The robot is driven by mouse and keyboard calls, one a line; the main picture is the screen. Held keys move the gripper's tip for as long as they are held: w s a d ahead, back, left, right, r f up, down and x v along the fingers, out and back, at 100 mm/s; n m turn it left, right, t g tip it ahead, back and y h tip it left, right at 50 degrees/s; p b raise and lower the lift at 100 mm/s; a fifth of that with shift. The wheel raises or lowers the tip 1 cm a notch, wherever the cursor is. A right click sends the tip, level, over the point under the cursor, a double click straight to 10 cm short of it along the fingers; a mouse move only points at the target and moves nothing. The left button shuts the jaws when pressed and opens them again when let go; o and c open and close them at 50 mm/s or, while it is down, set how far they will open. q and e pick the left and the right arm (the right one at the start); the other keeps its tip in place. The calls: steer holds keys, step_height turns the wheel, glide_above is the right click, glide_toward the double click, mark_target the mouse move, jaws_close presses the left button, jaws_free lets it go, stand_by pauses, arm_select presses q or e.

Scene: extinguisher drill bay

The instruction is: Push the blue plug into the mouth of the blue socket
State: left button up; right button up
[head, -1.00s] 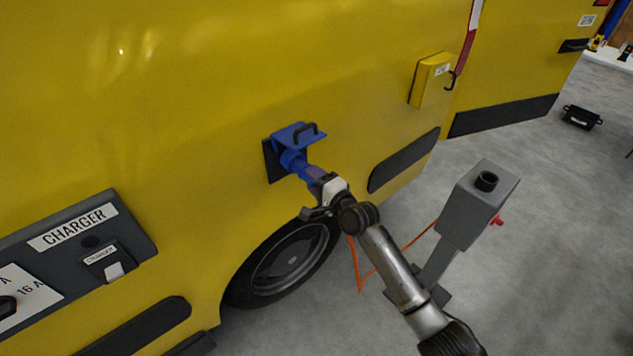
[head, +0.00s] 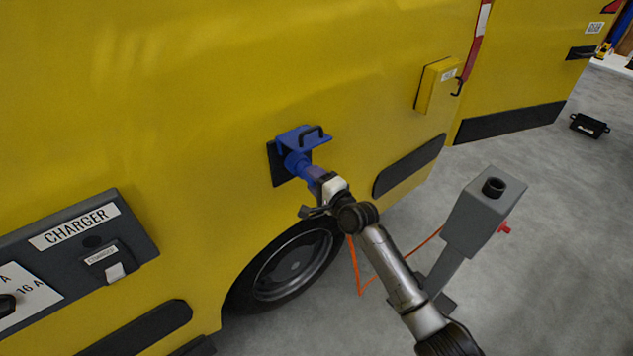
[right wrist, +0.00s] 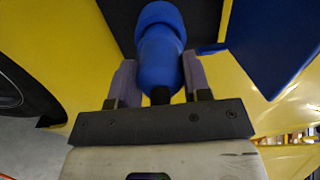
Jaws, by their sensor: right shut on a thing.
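The blue socket (head: 296,141) sits on a dark plate on the yellow vehicle side, its blue lid raised with a black handle on it. My right gripper (head: 317,179) is shut on the blue plug (head: 302,168), which points at the socket. In the right wrist view the plug (right wrist: 160,62) lies between the two finger pads (right wrist: 158,82), its front collar against the dark plate area. The socket mouth is hidden behind the plug, so I cannot tell how deep the plug sits. My left gripper is not in view.
A grey post (head: 482,212) with a black holder on top stands right of my arm. An orange cable (head: 356,266) hangs below the gripper. A charger panel (head: 75,240) is at left, a wheel (head: 288,268) below, a yellow box (head: 437,86) upper right.

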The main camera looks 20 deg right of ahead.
steer(key=shift+w+a+b, duration=0.2)
steer(key=shift+w+b, duration=0.2)
steer(key=shift+w, duration=0.15)
steer(key=shift+r, duration=0.1)
steer(key=o, duration=1.1)
